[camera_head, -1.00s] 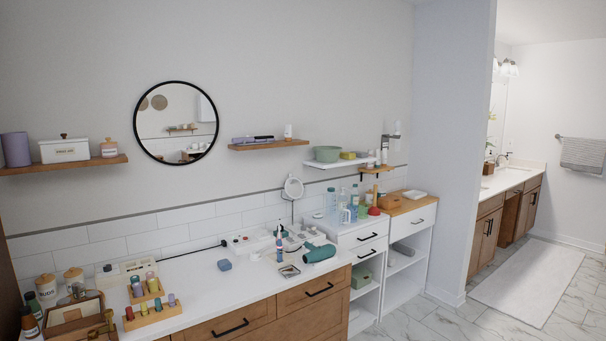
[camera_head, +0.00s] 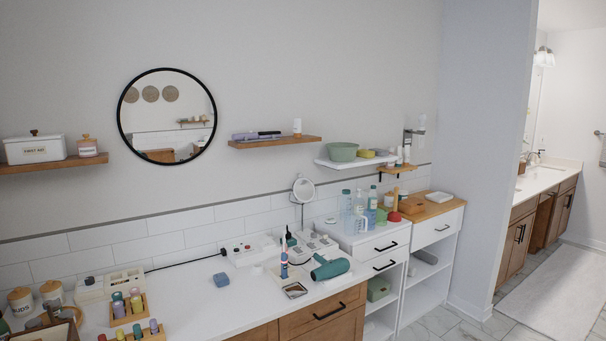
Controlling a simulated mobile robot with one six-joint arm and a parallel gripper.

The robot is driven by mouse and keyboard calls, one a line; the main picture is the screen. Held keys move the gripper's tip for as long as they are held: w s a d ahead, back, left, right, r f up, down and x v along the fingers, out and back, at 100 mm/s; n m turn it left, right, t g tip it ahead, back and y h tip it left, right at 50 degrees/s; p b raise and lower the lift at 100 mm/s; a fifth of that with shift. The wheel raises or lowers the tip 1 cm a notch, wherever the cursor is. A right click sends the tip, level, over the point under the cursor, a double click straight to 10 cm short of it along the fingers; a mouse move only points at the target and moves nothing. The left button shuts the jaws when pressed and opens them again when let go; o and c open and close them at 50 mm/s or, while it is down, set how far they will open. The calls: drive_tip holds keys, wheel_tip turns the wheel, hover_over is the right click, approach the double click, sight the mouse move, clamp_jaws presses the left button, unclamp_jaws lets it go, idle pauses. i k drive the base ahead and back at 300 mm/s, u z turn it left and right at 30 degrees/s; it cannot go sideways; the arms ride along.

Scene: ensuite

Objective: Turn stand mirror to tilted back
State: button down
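The stand mirror (camera_head: 304,190) is a small round mirror on a thin stem. It stands at the back of the white counter (camera_head: 190,300), near the tiled wall. Its face looks roughly towards me and seems close to upright; the exact tilt is too small to tell. Its base is partly hidden among the items in front of it. My gripper and arm are not in view.
A teal hair dryer (camera_head: 331,268), a small tray (camera_head: 294,290), a toothbrush (camera_head: 284,262) and a power strip (camera_head: 250,250) crowd the mirror's front. Bottles (camera_head: 358,208) stand to its right. A wooden shelf (camera_head: 275,142) hangs above. The counter's middle is mostly clear.

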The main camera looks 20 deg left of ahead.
sight(303, 189)
drive_tip(key=i, duration=0.55)
drive_tip(key=u, duration=0.6)
drive_tip(key=i, duration=0.6)
drive_tip(key=u, duration=0.4)
